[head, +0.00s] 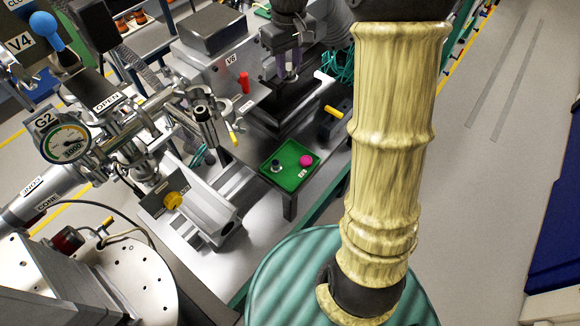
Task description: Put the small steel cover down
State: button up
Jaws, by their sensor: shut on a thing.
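My gripper (286,72), dark with purple-grey fingers, is at the top middle of the head view, pointing down beside the grey box labelled V6. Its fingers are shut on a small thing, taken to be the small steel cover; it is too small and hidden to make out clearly. A green tray (276,178) lies below the gripper, nearer to me. On the tray are a small dark and steel knob-like part (276,166) and a magenta round piece (305,160). The gripper is apart from the tray.
The grey V6 box (222,75) with a red knob (244,82) stands left of the gripper. A gauge labelled G2 (65,140) and pipework crowd the left. A yellow handle (333,112) is right of the tray. My sleeved arm blocks the right-middle view.

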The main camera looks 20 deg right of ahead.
jog(key=s+f+b, duration=0.1)
jog(key=s+f, duration=0.1)
jog(key=f, duration=1.2)
jog(key=s+a+f+b, duration=0.1)
jog(key=s+f+b, duration=0.1)
jog(key=f, duration=1.3)
jog(key=shift+s+f, duration=0.2)
jog(key=shift+s, duration=0.25)
jog(key=shift+a, duration=0.1)
jog(key=shift+f+p, duration=0.55)
jog(key=shift+f, duration=2.35)
jog(key=shift+f+p, duration=0.5)
jog(key=shift+f, duration=1.6)
jog(key=shift+f, duration=0.1)
